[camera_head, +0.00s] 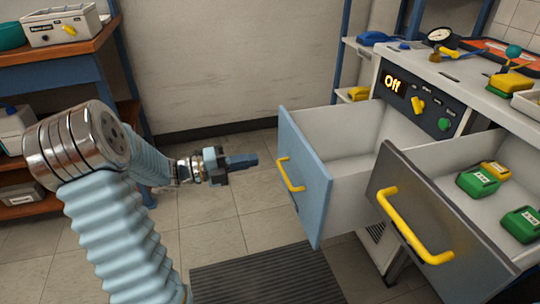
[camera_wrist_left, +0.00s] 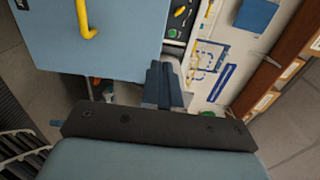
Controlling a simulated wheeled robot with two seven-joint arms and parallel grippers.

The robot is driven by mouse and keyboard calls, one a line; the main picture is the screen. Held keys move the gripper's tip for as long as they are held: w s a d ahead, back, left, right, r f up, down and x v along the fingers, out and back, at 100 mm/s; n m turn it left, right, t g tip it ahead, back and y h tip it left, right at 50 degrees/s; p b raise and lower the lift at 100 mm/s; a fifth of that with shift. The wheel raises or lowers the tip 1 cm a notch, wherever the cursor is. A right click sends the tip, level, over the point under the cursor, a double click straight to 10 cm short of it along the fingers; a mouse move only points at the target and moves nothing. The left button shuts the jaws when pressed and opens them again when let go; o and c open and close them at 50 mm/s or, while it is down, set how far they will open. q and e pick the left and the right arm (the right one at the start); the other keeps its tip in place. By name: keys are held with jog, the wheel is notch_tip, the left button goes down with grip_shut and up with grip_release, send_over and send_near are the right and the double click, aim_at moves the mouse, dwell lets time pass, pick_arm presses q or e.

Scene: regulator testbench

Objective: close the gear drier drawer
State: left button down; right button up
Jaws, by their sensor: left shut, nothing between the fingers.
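A blue-fronted drawer (camera_head: 305,175) stands pulled out below a panel (camera_head: 415,100) that reads "Off". It has a yellow handle (camera_head: 290,174), and the part of its inside that shows is empty. A grey-fronted drawer (camera_head: 440,235) with a yellow handle (camera_head: 413,228) is also out, to the right. My left gripper (camera_head: 254,160) is shut and empty, in the air left of the blue front and apart from it in the head view. In the left wrist view the shut fingers (camera_wrist_left: 166,82) show beside the edge of a blue front (camera_wrist_left: 95,35). My right gripper is not in view.
Green and yellow blocks (camera_head: 478,182) lie in the grey drawer. A gauge (camera_head: 440,37) and other items sit on the white bench top (camera_head: 430,68). A wooden shelf unit (camera_head: 75,45) stands at the left. The tiled floor between is clear, with a dark mat (camera_head: 265,278) in front.

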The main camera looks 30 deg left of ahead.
aim_at(306, 150)
pick_arm(q)
jog(key=p+x, duration=0.1)
jog(key=x, duration=1.2)
jog(key=shift+p, duration=0.35)
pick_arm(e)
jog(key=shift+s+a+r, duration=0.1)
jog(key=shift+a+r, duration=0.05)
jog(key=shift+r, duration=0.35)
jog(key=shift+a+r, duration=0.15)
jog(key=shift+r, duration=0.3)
pick_arm(q)
jog(key=shift+w+f, duration=0.1)
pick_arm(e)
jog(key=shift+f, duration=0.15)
